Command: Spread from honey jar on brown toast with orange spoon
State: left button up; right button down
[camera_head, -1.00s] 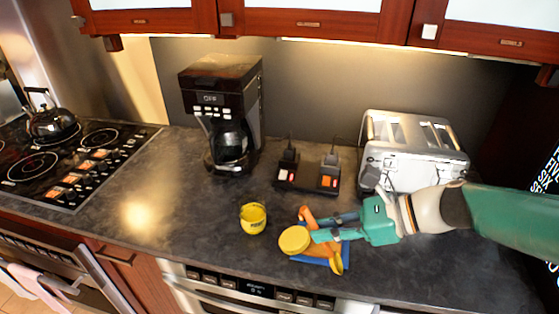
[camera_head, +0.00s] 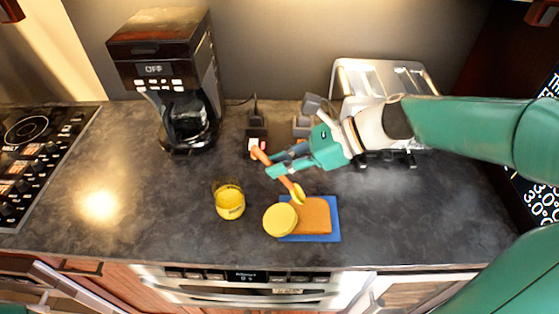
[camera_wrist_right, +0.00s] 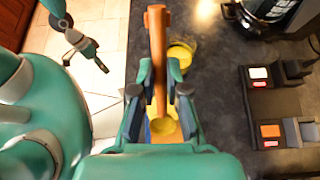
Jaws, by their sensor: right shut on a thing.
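The honey jar (camera_head: 230,200) stands open on the counter, with yellow in it; it also shows in the right wrist view (camera_wrist_right: 181,53). The brown toast (camera_head: 314,214) lies on a blue board (camera_head: 326,237). My right gripper (camera_head: 281,165) is shut on the orange spoon (camera_head: 261,155), around its handle. The spoon's yellow bowl (camera_head: 297,193) points down near the toast's upper left edge; I cannot tell if it touches. In the right wrist view the handle (camera_wrist_right: 157,40) runs between the fingers. My left gripper (camera_wrist_right: 85,55) hangs over the floor, fingers apart and empty.
A round yellow lid (camera_head: 280,219) overlaps the board's left side. Behind are a coffee maker (camera_head: 165,75), a dark block with lit switches (camera_head: 257,140) and a toaster (camera_head: 385,78). The stove (camera_head: 35,150) is far left. Counter left of the jar is clear.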

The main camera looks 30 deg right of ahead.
aim_at(298, 193)
jog(key=shift+r, duration=0.1)
jog(key=shift+s+f+b, duration=0.1)
jog(key=shift+f+b, duration=0.35)
jog(key=shift+f, duration=0.25)
jog(key=shift+f+b, duration=2.1)
jog(key=shift+f, duration=0.7)
jog(key=shift+f+b, duration=0.8)
jog(key=shift+f, duration=0.3)
jog(key=shift+r, duration=0.15)
jog(key=shift+s+d, duration=0.1)
jog(key=shift+d, duration=0.05)
jog(key=shift+s+d+f+p, duration=0.15)
jog(key=shift+s+d, duration=0.2)
jog(key=shift+d, duration=0.2)
jog(key=shift+s+d+f+p, duration=0.15)
jog(key=shift+s+d, duration=0.15)
jog(key=shift+d, duration=0.25)
jog(key=shift+r, duration=0.1)
